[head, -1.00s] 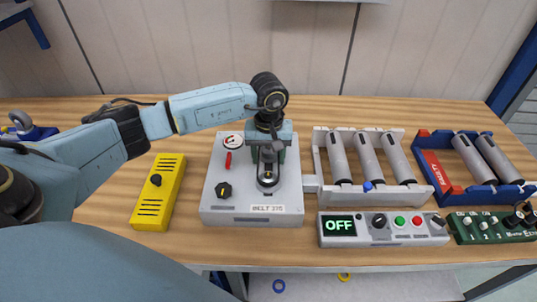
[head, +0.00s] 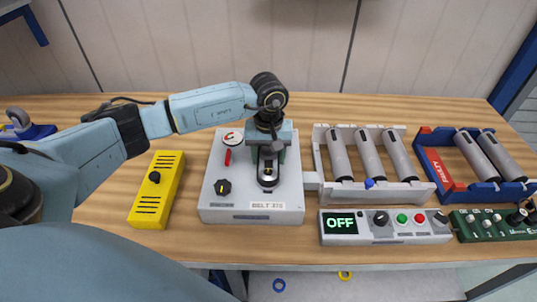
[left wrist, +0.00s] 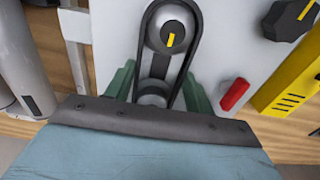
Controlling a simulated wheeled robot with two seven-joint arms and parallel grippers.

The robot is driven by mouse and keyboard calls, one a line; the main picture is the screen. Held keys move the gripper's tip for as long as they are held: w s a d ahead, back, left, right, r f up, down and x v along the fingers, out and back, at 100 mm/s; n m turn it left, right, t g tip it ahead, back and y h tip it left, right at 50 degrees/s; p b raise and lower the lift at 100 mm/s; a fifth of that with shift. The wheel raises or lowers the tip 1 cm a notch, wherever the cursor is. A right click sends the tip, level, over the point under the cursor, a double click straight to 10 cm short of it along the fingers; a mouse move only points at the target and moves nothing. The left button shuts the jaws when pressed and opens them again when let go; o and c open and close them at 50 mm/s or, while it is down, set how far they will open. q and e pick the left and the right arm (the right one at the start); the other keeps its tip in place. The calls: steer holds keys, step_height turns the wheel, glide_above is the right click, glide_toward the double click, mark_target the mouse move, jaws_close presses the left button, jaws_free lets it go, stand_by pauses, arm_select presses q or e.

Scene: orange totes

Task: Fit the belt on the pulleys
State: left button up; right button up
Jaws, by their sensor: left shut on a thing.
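The black belt (left wrist: 197,42) is a loop in the left wrist view, passing around the pulley with a yellow mark (left wrist: 171,36). Its other end runs down towards a second grey pulley (left wrist: 152,91) between my green fingers. Whether it is seated in either groove is not clear. The belt (head: 258,171) also shows in the head view, on the grey unit labelled "BELT" (head: 230,203). My left gripper (head: 268,153) points down over the rear of that unit, shut on the belt, and hides the rear pulley. My right gripper is not in view.
A yellow slotted box (head: 143,209) stands left of the unit. A roller conveyor (head: 398,188) adjoins it on the right, with a control box reading "OFF" (head: 372,238) in front. A blue tray (head: 484,190) with rollers and a green box (head: 495,236) stand further right.

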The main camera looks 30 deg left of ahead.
arm_select(q)
steer(key=shift+f, duration=0.15)
steer(key=o, duration=1)
steer(key=shift+o, duration=0.2)
step_height(320, 180, up, 7)
steer(key=p, duration=0.3)
stand_by(1.1)
stand_by(0.4)
